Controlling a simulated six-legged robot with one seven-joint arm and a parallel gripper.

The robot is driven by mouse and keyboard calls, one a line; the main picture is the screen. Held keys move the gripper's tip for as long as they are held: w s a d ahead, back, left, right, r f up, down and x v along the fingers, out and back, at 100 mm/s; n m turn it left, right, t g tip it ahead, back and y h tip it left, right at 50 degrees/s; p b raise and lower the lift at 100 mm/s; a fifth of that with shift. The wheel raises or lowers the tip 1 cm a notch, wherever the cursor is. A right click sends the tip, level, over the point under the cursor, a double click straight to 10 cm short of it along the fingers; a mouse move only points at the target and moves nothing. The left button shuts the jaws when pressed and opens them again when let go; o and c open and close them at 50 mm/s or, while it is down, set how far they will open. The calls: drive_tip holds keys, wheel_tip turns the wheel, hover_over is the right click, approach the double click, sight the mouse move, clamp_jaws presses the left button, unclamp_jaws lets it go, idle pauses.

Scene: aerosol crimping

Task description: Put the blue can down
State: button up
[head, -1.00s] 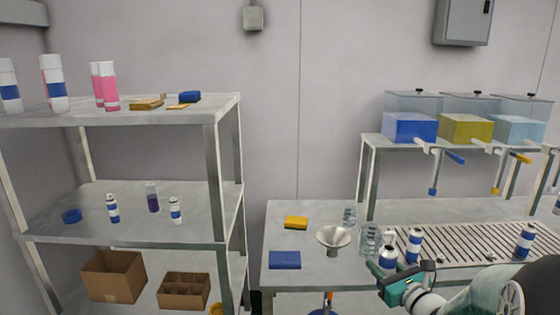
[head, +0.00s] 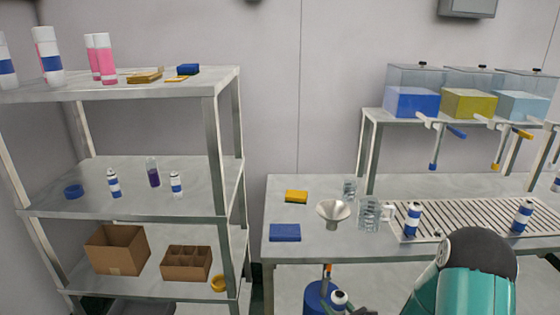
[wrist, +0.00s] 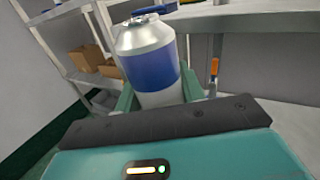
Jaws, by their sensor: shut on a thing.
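The held can (wrist: 150,70) is white with a broad blue band and a silvery shoulder. It stands roughly upright between the teal fingers of my gripper (wrist: 158,95) in the wrist view. My gripper is shut on it.
The table (head: 350,240) holds a funnel (head: 333,212), a glass mug (head: 369,215), a blue block (head: 285,232) and a yellow block (head: 296,196). A shelf unit (head: 130,215) stands left, with small cans and boxes. A blue cylinder (head: 318,296) is below the table's front edge.

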wheel_tip(320, 180, down, 6)
drive_tip(key=w+m+t+h, duration=0.1)
drive_tip(key=w+m+h, duration=0.1)
drive_tip(key=m+h, duration=0.3)
drive_tip(key=h, duration=0.3)
drive_tip(key=shift+w+d+f+t, duration=0.15)
drive_tip(key=shift+w+t, duration=0.1)
drive_tip(key=shift+t, duration=0.15)
